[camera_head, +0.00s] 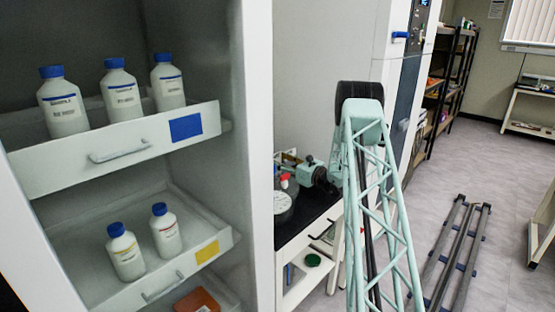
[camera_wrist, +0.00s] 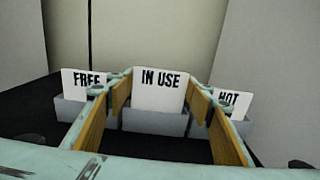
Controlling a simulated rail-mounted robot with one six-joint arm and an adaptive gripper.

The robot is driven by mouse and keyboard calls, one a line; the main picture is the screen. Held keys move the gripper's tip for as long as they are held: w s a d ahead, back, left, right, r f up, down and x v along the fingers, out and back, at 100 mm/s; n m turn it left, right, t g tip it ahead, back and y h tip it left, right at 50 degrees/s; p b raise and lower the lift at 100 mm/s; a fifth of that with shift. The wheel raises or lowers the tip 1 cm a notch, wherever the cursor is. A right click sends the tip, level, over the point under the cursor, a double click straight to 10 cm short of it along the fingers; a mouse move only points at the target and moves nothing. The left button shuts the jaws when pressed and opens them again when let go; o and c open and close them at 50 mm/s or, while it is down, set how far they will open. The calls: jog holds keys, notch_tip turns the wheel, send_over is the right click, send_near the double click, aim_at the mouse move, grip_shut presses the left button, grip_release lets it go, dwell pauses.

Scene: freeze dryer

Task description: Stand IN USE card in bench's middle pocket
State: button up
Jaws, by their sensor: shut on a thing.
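The white IN USE card (camera_wrist: 160,81) stands upright between the fingers of my gripper (camera_wrist: 160,98) in the wrist view. My gripper is shut on the card's side edges. The grey middle pocket (camera_wrist: 155,123) is right below the card, and the card's lower edge meets it. I cannot tell how deep the card sits in it. The FREE card (camera_wrist: 82,79) stands in the left pocket (camera_wrist: 72,112), and the HOT card (camera_wrist: 229,101) in the right pocket (camera_wrist: 241,126). In the head view my arm hides the cards; the black-topped bench (camera_head: 312,215) shows partly.
A cabinet at left in the head view holds an upper drawer (camera_head: 110,160) and a lower drawer (camera_head: 185,258) with white, blue-capped bottles (camera_head: 122,90). A tall unit (camera_head: 405,90) stands behind my arm. A dark shelf (camera_head: 455,75) is farther back.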

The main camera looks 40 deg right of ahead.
jog(key=shift+f, duration=0.6)
jog(key=o, duration=1.1)
jog(key=shift+o, duration=0.3)
jog(key=shift+o, duration=1.2)
jog(key=shift+s+d, duration=0.15)
jog(key=shift+s, duration=0.95)
jog(key=shift+s+d, duration=0.2)
jog(key=shift+s, duration=0.85)
jog(key=shift+s+d, duration=0.15)
jog(key=shift+s, duration=0.95)
jog(key=shift+s, duration=0.2)
